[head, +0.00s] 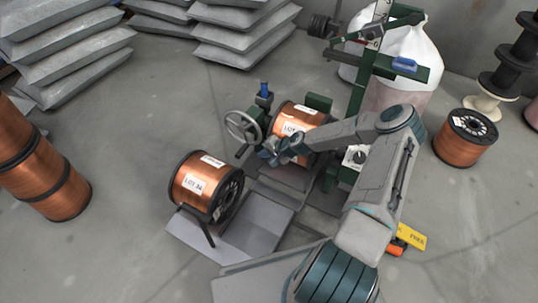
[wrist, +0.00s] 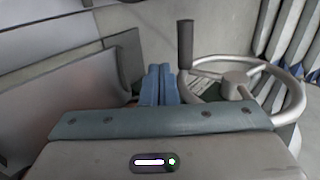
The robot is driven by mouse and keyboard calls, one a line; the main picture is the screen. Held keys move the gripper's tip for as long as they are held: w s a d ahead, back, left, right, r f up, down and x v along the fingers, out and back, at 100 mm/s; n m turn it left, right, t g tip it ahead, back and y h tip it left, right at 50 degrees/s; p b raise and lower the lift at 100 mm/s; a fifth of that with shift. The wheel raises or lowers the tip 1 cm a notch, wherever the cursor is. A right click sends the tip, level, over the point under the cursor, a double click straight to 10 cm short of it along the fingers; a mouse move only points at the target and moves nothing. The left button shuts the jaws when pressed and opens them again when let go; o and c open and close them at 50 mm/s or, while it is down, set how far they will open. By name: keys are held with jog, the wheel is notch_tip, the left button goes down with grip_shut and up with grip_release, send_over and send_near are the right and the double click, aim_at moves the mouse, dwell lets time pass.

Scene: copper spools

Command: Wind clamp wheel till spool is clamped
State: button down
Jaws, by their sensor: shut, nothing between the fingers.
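The clamp wheel (head: 243,127) is a grey spoked handwheel on the green clamp stand, left of the copper spool (head: 290,117) with a "LOT" label. In the wrist view the wheel (wrist: 290,95) is at the right, with a dark upright handle (wrist: 185,45) on its rim. My gripper (head: 268,153) is just right of the wheel, in front of the spool. In the wrist view its blue fingers (wrist: 158,85) are together and empty, left of the handle. They look close to the handle, but I cannot tell whether they touch it. My arm hides part of the spool.
A second copper spool (head: 205,185) lies on a grey ramp (head: 240,222) in front. Stacked copper spools (head: 45,165) stand at left, grey sacks (head: 240,30) behind. A spool (head: 466,138) and a yellow tag (head: 411,236) are at right. Floor left of the wheel is clear.

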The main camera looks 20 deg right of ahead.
jog(key=w+a+f+b, duration=0.3)
jog(key=w+a, duration=0.1)
jog(key=shift+w+a, duration=0.4)
